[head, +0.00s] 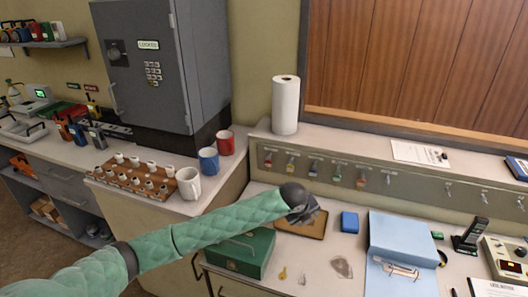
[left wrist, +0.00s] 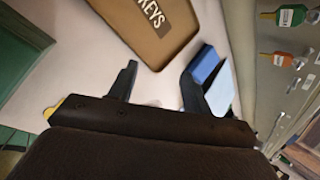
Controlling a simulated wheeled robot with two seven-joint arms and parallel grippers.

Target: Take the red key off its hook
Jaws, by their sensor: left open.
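The red key (head: 268,160) hangs at the left end of the row of hooks on the grey key rail (head: 400,184) in the head view. I cannot make it out in the left wrist view. My left gripper (head: 306,210) is in front of and below the rail, to the right of the red key and apart from it, over the brown key tray (head: 314,228). In the left wrist view my left gripper (left wrist: 158,88) has its two fingers spread with nothing held between them. My right gripper is not in view.
Other keys hang beside it, including a yellow one (head: 291,163) and a blue one (head: 313,168). A green box (head: 240,254), a blue block (head: 349,222) and a blue folder (head: 402,235) lie on the desk. A paper roll (head: 285,105) stands on the ledge above.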

